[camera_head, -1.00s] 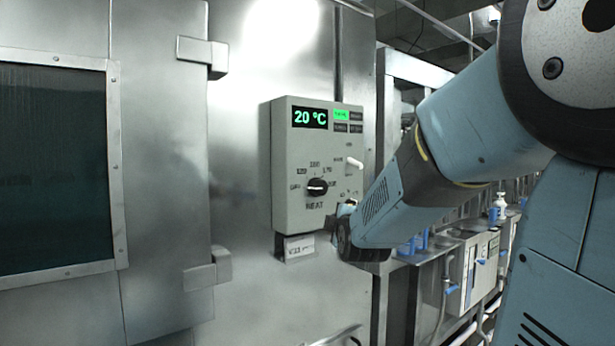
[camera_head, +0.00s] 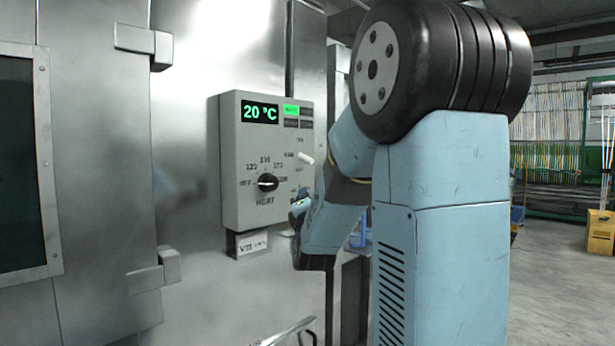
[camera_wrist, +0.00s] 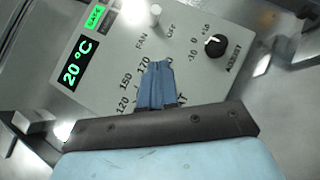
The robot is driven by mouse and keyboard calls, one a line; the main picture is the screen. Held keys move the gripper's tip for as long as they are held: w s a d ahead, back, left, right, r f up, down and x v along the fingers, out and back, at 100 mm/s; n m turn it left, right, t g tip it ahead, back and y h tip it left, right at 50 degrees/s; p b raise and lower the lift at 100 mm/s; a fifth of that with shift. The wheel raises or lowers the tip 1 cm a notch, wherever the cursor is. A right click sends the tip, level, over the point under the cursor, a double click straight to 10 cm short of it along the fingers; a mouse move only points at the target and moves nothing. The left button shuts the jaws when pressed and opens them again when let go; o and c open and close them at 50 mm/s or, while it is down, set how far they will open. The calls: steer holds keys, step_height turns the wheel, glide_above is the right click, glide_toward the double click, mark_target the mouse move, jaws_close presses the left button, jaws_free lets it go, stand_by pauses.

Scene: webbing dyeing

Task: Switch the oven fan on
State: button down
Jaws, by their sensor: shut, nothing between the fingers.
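The oven's grey control box (camera_head: 230,165) is on the steel wall in the head view. Its fan switch is a short white lever (camera_head: 306,158) on the right side of the face, beside small lettering. In the wrist view the white lever (camera_wrist: 155,12) is at the top edge, near the words FAN and OFF; which way it is set I cannot tell. My gripper (camera_head: 299,208) is below the lever at the box's lower right. Its blue fingers (camera_wrist: 158,82) are together and empty in the wrist view, in front of the HEAT dial area, apart from the lever.
The black heat knob (camera_head: 267,182) is left of my gripper. A black adjust knob (camera_wrist: 216,45) sits right of the fingers. The display (camera_head: 260,112) reads 20 °C, with a green lit tile (camera_head: 291,110) beside it. A door handle (camera_head: 290,332) is low on the wall.

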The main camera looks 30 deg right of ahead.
glide_toward(305, 158)
steer(key=w+f, duration=0.2)
steer(key=w, duration=0.1)
steer(key=shift+w+d+r, duration=0.25)
steer(key=shift+d+r, duration=0.3)
steer(key=shift+r, duration=0.15)
steer(key=shift+w+d+r, duration=0.25)
steer(key=shift+d+r, duration=0.3)
steer(key=shift+r, duration=0.15)
steer(key=shift+d+r, duration=0.1)
steer(key=shift+d, duration=0.1)
